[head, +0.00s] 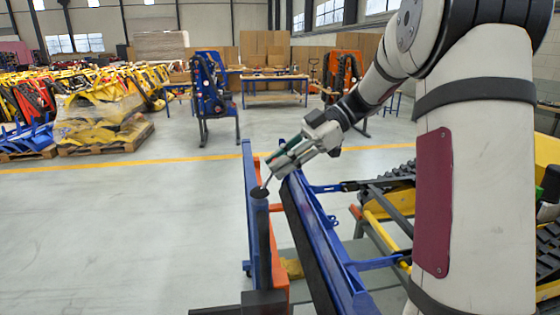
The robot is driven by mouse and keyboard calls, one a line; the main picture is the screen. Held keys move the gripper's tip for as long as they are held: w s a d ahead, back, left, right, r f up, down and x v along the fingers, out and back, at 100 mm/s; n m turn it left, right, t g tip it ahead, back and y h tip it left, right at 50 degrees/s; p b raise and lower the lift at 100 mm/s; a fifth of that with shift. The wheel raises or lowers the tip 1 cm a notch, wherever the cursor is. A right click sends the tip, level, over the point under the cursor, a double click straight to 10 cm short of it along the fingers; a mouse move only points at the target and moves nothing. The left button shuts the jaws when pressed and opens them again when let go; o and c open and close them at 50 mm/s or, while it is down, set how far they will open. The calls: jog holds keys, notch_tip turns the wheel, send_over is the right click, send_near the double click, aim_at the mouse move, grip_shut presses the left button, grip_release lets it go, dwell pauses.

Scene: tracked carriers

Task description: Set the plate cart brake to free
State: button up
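A blue and orange wheeled frame, which looks like the plate cart (247,170), stands in the lower middle of the head view. A dark round knob or pad (260,192) sits at the top of a dark upright post on it, with a thin rod slanting up from it. This may be the brake, but I cannot tell its setting. My gripper (276,168) reaches in from the upper right, tilted down to the left, with its tips close to the top of the rod. Whether it touches or grips the rod is not clear.
A long blue beam (325,250) runs just right of the post. A tracked carrier with black tracks (400,175) and yellow parts stands at the right, partly behind my arm. Open grey floor (120,230) lies to the left. Benches (275,78) stand far back.

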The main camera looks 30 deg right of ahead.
jog(key=shift+o, duration=1.4)
jog(key=shift+d, duration=0.1)
jog(key=v, duration=1.1)
jog(key=shift+d+r, duration=0.25)
jog(key=shift+d, duration=0.05)
jog(key=shift+s+a, duration=0.1)
jog(key=s+a+f+m+g+h, duration=0.1)
jog(key=s+a+m+h, duration=0.55)
jog(key=a, duration=0.75)
jog(key=s+a+f+m+t+h, duration=0.2)
jog(key=s+f+m, duration=0.2)
jog(key=s, duration=0.3)
jog(key=s+a+f+m+t+h, duration=0.2)
jog(key=s+f+m+h, duration=0.1)
jog(key=s+m, duration=0.4)
jog(key=shift+s+f, duration=0.8)
